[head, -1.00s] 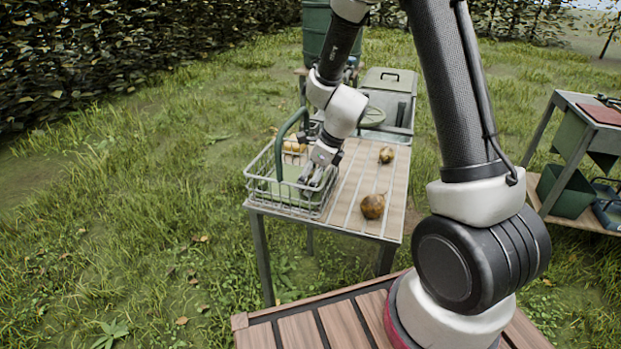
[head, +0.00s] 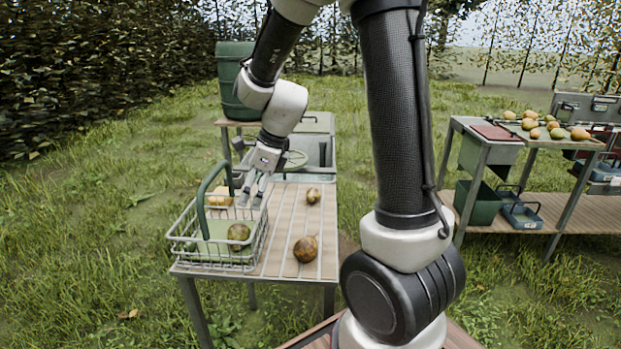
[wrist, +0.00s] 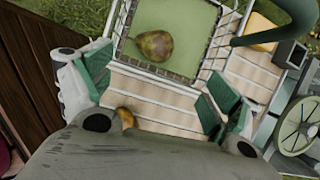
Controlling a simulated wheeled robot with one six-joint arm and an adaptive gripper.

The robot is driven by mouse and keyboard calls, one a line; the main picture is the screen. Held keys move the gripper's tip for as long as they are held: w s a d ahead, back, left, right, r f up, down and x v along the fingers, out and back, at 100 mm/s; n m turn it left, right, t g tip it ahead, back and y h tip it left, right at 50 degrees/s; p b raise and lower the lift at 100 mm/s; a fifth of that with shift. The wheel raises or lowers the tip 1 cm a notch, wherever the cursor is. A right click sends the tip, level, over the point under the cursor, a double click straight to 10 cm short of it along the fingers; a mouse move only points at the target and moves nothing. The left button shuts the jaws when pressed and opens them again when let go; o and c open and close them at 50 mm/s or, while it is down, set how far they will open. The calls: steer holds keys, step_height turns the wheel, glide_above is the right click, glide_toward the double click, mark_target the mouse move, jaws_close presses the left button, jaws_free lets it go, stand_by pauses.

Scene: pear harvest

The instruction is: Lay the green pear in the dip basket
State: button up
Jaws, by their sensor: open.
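A green-brown pear (head: 238,234) lies inside the wire dip basket (head: 181,243), on its light green floor. The wrist view shows the pear (wrist: 155,46) on that floor, with the basket wall (wrist: 150,75) around it. The basket stands on the slatted table at left, its green handle (head: 203,205) upright. My gripper (head: 254,196) is open and empty, above the basket's back right side and apart from the pear. In the wrist view its green-padded fingers (wrist: 155,92) are spread wide with nothing between them.
A yellow block (head: 220,196) sits behind the basket. A green barrel (head: 236,80) stands behind. A second table (head: 560,140) with several fruits is at right.

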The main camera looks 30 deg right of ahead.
steer(key=s+d+r+n+h, duration=0.1)
steer(key=s+d+r+n, duration=0.2)
steer(key=s+n, duration=0.4)
steer(key=s+d+r+n+t+h, duration=0.1)
steer(key=s+d+r+n, duration=0.3)
steer(key=s+n, duration=0.4)
steer(key=s+d+r+n+h, duration=0.1)
steer(key=s+d+r+n, duration=0.2)
steer(key=s+r+n, duration=0.3)
steer(key=s+n, duration=0.2)
steer(key=n, duration=0.1)
steer(key=shift+s+d+t+h, duration=0.15)
steer(key=shift+d+t+h, duration=0.15)
steer(key=shift+d, duration=0.1)
